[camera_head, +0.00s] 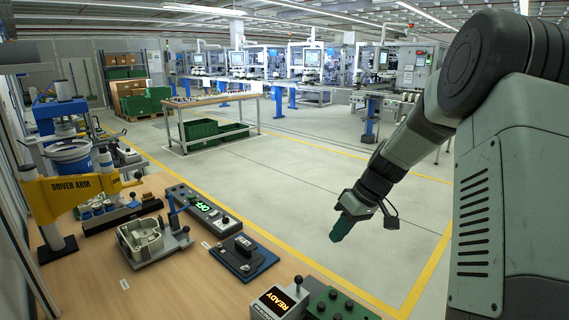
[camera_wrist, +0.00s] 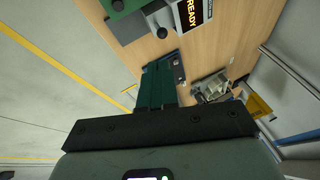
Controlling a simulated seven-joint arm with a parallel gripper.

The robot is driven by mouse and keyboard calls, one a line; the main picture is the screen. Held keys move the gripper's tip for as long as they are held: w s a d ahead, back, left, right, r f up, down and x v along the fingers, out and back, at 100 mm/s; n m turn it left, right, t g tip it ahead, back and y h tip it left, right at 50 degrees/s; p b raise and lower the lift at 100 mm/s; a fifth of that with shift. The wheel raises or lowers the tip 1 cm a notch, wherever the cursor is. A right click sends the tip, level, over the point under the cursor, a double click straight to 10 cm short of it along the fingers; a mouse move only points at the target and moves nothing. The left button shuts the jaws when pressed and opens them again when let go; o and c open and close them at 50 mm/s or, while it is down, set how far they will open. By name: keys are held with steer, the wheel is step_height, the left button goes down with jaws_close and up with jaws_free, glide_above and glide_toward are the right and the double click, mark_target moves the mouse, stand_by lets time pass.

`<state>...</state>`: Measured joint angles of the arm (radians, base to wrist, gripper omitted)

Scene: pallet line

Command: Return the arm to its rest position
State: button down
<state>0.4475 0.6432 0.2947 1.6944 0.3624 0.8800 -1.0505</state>
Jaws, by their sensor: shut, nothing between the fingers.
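My gripper (camera_head: 342,228) hangs at the end of my arm on the right of the head view, over the open floor beyond the workbench's right edge. Its dark green fingers are shut and point down and to the left, with nothing held. In the wrist view the shut fingers (camera_wrist: 157,84) show in the middle, with the bench behind them. The gripper touches nothing in view.
The floor around my gripper is clear.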

steer(key=s+a+r+m+h, duration=0.1)
steer(key=s+a+r+h, duration=0.25)
steer(key=s+r, duration=0.6)
steer(key=s+r+m+t+h, duration=0.1)
steer(key=s+r, duration=0.4)
steer(key=s, duration=0.5)
steer(key=s+r+m+t, duration=0.3)
steer(key=s+r+m, duration=0.1)
steer(key=s, duration=0.7)
steer(key=shift+r+m+t+h, duration=0.3)
steer(key=shift+r+t+h, duration=0.1)
steer(key=shift+r, duration=0.1)
